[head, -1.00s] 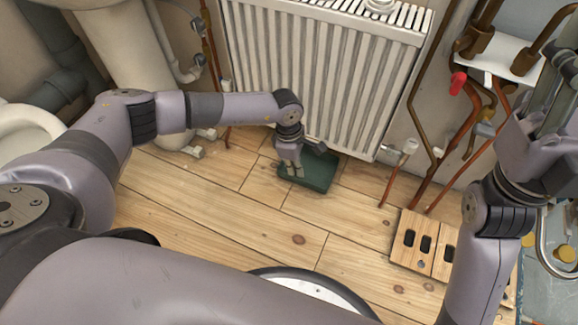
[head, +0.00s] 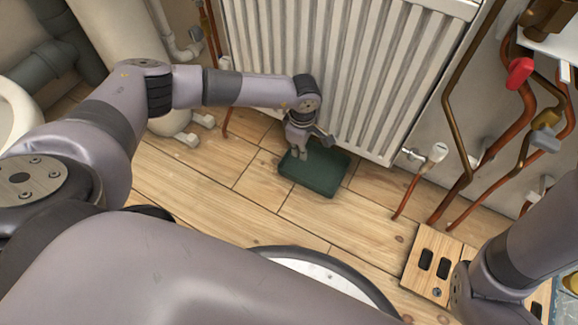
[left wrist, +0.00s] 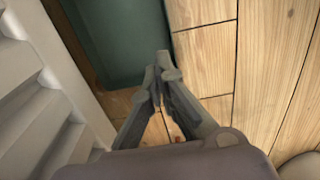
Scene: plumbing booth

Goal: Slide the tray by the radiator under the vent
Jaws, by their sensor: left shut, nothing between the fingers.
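The dark green tray (head: 318,174) lies flat on the wooden floor in front of the radiator (head: 335,70), near its lower edge. My left gripper (head: 299,153) points down at the tray's left part. It is shut and empty. In the left wrist view the shut fingertips (left wrist: 163,60) are beside the tray's edge, and the tray (left wrist: 120,45) fills the upper left; whether they touch is unclear. I cannot single out a vent; a white-capped valve (head: 437,152) sits right of the radiator's lower corner. My right gripper is out of view.
Copper pipes (head: 462,185) and a red-handled valve (head: 519,72) stand at the right. A wooden block with dark slots (head: 430,262) lies on the floor at the lower right. Bare floor (head: 225,205) lies left of the tray. A round white thing (head: 315,275) is partly hidden by my body.

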